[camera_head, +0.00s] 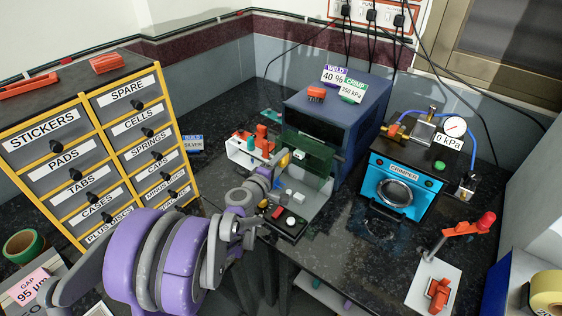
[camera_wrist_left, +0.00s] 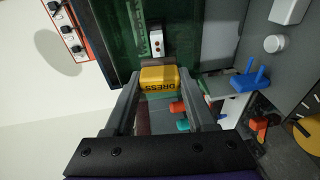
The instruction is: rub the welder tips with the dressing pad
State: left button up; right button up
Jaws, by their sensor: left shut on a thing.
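The yellow dressing pad (camera_wrist_left: 159,79), marked DRESS, is clamped between the two fingers of my left gripper (camera_wrist_left: 158,88) in the left wrist view. In the head view my left gripper (camera_head: 277,172) is at the front of the welder, with a bit of the yellow pad (camera_head: 284,161) showing by the green shield (camera_head: 308,152). The welder (camera_head: 331,112) is a dark blue box with a WELD 40 % sign. A small white part with dark spots (camera_wrist_left: 156,41) sits just past the pad, before the green shield. I cannot make out the welder tips or whether the pad touches them. My right gripper is out of view.
A blue crimper (camera_head: 402,187) stands right of the welder. A drawer cabinet (camera_head: 97,135) stands at the left. A white holder with red and teal parts (camera_head: 249,152) is left of the welder. The front right counter (camera_head: 345,237) has free room.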

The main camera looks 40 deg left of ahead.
pick_arm(q)
jog(key=shift+w+f, duration=0.15)
jog(key=shift+w, duration=0.9)
jog(key=shift+d, duration=0.15)
jog(key=shift+p, duration=0.35)
dwell(1.2)
jog(key=shift+s+a+r, duration=0.1)
jog(key=shift+s+r, duration=0.1)
jog(key=shift+s, duration=1.3)
jog(key=shift+s+a+r, duration=0.1)
jog(key=shift+s+r, duration=0.1)
jog(key=shift+s, duration=1.25)
jog(key=shift+s, duration=0.1)
